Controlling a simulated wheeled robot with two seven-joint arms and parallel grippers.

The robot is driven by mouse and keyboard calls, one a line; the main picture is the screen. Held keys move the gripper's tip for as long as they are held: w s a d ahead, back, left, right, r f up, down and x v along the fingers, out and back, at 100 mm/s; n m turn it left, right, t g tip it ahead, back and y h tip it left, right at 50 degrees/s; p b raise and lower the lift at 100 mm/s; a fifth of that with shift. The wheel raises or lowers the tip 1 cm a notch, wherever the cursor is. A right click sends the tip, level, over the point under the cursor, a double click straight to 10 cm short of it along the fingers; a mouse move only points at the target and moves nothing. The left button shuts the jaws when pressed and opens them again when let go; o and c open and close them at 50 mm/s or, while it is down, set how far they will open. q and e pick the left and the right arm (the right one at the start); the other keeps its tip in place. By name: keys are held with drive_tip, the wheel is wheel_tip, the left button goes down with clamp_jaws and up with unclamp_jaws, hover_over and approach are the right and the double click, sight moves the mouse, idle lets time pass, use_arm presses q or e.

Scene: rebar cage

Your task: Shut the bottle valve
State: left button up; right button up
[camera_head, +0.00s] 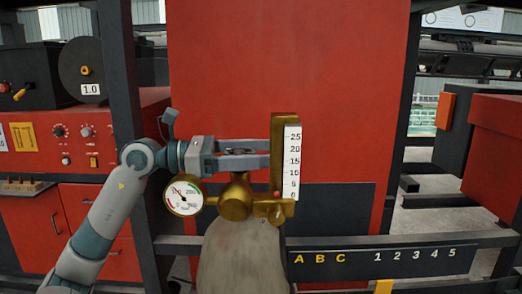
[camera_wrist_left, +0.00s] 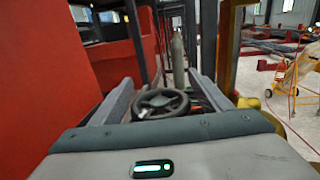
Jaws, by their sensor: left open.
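The grey gas bottle (camera_head: 243,262) stands upright at bottom centre in the head view, with a brass valve body (camera_head: 236,196) on top. Its dark round valve handwheel (camera_wrist_left: 161,103) lies flat between my left gripper's fingers in the left wrist view. My left gripper (camera_wrist_left: 164,84) is open, with one finger on each side of the wheel; I cannot tell whether either touches it. In the head view the left gripper (camera_head: 243,152) points right, just above the valve body, and its fingers hide most of the wheel. My right gripper is in neither view.
A round pressure gauge (camera_head: 183,196) sits left of the valve. A brass flowmeter with a white scale (camera_head: 291,160) stands close to the fingertips on the right. A red panel (camera_head: 290,60) is behind. A dark lettered rail (camera_head: 385,257) runs at lower right.

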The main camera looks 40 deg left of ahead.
use_arm(q)
drive_tip(key=shift+c, duration=0.4)
drive_tip(key=c, duration=1)
drive_tip(key=shift+s+d+m+g+h+b, duration=0.1)
drive_tip(key=shift+s+m+g+h+b, duration=0.65)
drive_tip(key=shift+m+g, duration=2.7)
drive_tip(key=shift+s+d+m+g+h+b, duration=0.1)
drive_tip(key=shift+s+m+g+b, duration=1.7)
drive_tip(key=shift+g, duration=2.8)
drive_tip(key=shift+s+d+m+g+h+b, duration=0.1)
drive_tip(key=shift+s+m+g+h+b, duration=0.6)
drive_tip(key=shift+m+g, duration=2.95)
drive_tip(key=shift+w+n+g+y+b, duration=0.3)
drive_tip(key=shift+w+n+g+y, duration=0.05)
drive_tip(key=shift+n+g, duration=0.05)
